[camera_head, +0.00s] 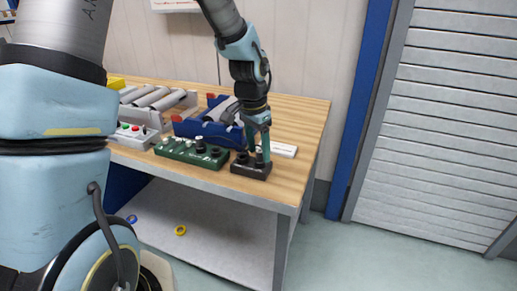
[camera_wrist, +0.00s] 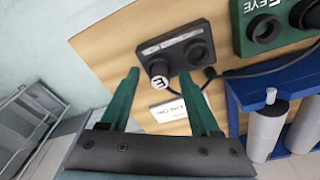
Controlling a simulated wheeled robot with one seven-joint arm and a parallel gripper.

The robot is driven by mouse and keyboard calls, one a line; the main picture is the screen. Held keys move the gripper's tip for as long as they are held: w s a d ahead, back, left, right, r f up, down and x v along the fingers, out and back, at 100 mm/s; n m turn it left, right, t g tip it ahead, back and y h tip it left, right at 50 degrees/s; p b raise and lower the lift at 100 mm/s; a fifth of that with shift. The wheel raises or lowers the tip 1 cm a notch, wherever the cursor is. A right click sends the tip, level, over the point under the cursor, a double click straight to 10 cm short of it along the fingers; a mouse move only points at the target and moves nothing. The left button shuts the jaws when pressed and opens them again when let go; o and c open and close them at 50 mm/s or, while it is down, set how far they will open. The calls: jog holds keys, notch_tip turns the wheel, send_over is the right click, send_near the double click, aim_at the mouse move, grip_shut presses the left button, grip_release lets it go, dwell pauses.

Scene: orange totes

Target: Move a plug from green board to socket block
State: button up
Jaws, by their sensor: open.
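The dark socket block (camera_head: 250,171) sits near the table's front right corner; it also shows in the wrist view (camera_wrist: 178,47). A black plug with a marked white end (camera_wrist: 160,77) stands in one of its holes, and the other hole is empty. My gripper (camera_wrist: 161,80) is open, with a finger on either side of this plug and gaps between. In the head view my gripper (camera_head: 259,147) is low over the block. The green board (camera_head: 180,154) lies left of the block, with another black plug (camera_head: 199,144) standing on it. Only part of the board shows in the wrist view.
A blue rack (camera_head: 205,130) with grey cylinders stands behind the board. A white labelled card (camera_head: 284,150) lies right of the block. A grey box with coloured buttons (camera_head: 132,134) and a roller conveyor (camera_head: 152,98) are at left. A cable runs beside the block in the wrist view.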

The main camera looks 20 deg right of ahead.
notch_tip(320, 180, up, 11)
jog(key=a+b, duration=0.1)
jog(key=shift+s+f, duration=0.2)
jog(key=shift+a, duration=0.1)
jog(key=s+a+f+n, duration=0.1)
jog(key=a+n, duration=0.3)
jog(key=a, duration=0.5)
jog(key=s+a+f+n, duration=0.1)
jog(key=a+f+n, duration=0.3)
jog(key=a, duration=0.6)
jog(key=s+a+f+n+t+y, duration=0.1)
jog(key=a+f+n, duration=0.1)
jog(key=a+n, duration=0.3)
jog(key=a, duration=0.4)
jog(key=shift+s+a+f, duration=0.15)
jog(key=shift+s+a, duration=0.05)
